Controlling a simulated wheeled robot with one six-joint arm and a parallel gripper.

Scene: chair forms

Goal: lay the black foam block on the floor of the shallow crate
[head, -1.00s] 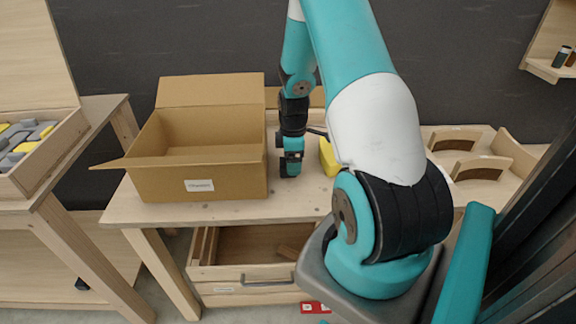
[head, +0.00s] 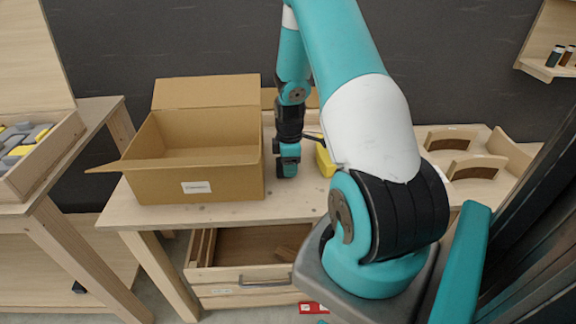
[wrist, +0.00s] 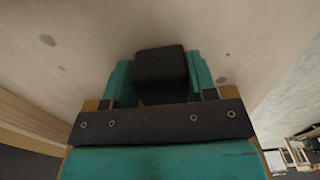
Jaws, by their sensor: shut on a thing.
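The black foam block (wrist: 160,68) is between the teal fingers of my gripper (wrist: 160,80) in the wrist view, and the gripper is shut on it. In the head view my gripper (head: 287,161) points down just right of the open cardboard box (head: 222,186), close over the table. The block cannot be made out in that view. I cannot tell for sure which container is the shallow crate. A yellow thing (head: 324,160) stands right of my gripper, partly hidden by my arm.
The wooden table (head: 300,204) has bare top in front of my gripper. An open drawer (head: 243,274) is below it. A wooden tray (head: 62,144) with several grey and yellow pieces is at the left. A wooden holder with compartments (head: 512,153) is at the right.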

